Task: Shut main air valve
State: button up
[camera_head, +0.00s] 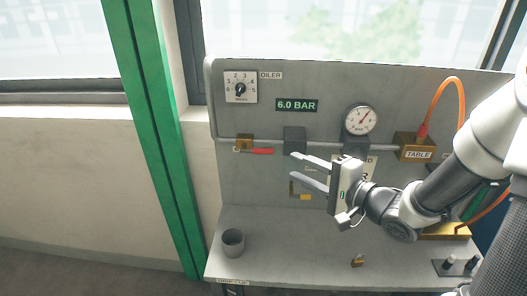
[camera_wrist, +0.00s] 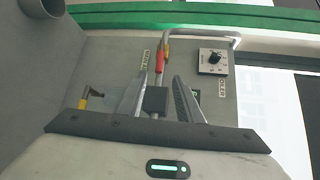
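The valve with a red lever (camera_head: 262,151) sits on the left end of the pipe, on a brass body (camera_head: 244,142). The lever points right, roughly along the pipe. In the wrist view the red lever (camera_wrist: 159,61) shows beyond and between the fingers. My gripper (camera_head: 294,165) is open and empty, its two fingers pointing left toward the panel, to the right of the lever and apart from it. The open fingers also show in the wrist view (camera_wrist: 157,88). A display (camera_head: 297,105) reads 6.0 BAR. The valve's label is partly hidden.
A dark block (camera_head: 294,140) sits on the pipe right of the lever. A gauge (camera_head: 360,120), a yellow-handled valve (camera_head: 301,196), an oiler dial (camera_head: 240,88) and a brass TABLE block (camera_head: 414,147) with an orange hose are nearby. A grey cup (camera_head: 233,242) stands on the bench.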

aim_at(266, 153)
jog(key=b+x, duration=0.1)
jog(key=x, duration=1.3)
jog(key=shift+w+a, duration=0.1)
jog(key=shift+w, duration=0.05)
grip_shut()
